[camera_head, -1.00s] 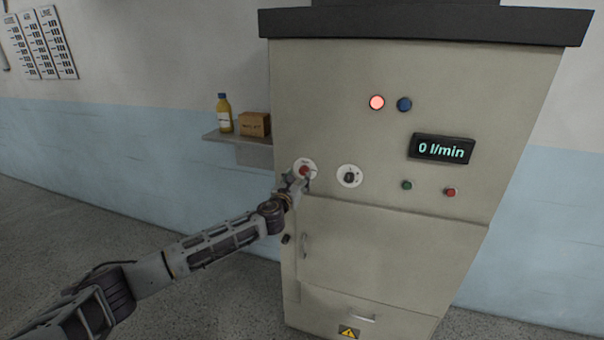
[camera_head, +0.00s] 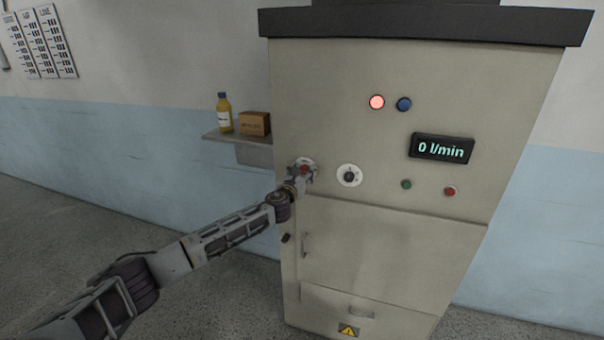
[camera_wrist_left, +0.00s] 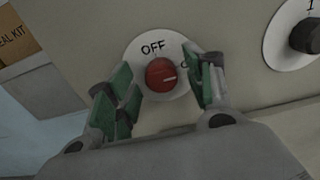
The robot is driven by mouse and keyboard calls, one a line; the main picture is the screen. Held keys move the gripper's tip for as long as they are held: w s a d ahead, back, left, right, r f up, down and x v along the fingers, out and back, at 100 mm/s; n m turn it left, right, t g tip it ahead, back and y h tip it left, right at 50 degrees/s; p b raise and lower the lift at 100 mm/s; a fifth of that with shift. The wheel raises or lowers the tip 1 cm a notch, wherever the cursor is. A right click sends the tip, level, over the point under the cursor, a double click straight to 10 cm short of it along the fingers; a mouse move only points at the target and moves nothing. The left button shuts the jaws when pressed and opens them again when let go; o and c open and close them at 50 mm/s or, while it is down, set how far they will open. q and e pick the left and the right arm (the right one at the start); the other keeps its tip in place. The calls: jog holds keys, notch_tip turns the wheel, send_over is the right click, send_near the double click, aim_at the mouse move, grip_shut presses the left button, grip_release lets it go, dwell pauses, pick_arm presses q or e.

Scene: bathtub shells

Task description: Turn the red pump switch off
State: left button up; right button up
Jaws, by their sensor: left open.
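The red pump switch (camera_head: 304,169) is a round red knob on a white dial on the cabinet front. My left gripper (camera_head: 301,178) is at the switch. In the wrist view its green-padded fingers (camera_wrist_left: 165,88) are open, one on each side of the knob; I cannot tell whether they touch it. My right gripper is not in view.
A black selector knob (camera_head: 349,176) sits right of the switch. Above are a lit red lamp (camera_head: 377,102), a blue one (camera_head: 404,104) and a display (camera_head: 442,148) reading 0 l/min. A shelf (camera_head: 240,143) with a bottle (camera_head: 224,112) and box (camera_head: 255,123) is at left.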

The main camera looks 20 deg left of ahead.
pick_arm(q)
jog(key=c, duration=1)
jog(key=shift+n, duration=0.4)
jog(key=shift+f+n, duration=0.1)
jog(key=shift+n, duration=0.8)
jog(key=n+b, duration=0.1)
jog(key=n, duration=0.9)
jog(key=n+b, duration=0.1)
jog(key=n, duration=0.4)
jog(key=shift+a+f, duration=0.15)
jog(key=shift+n, duration=0.3)
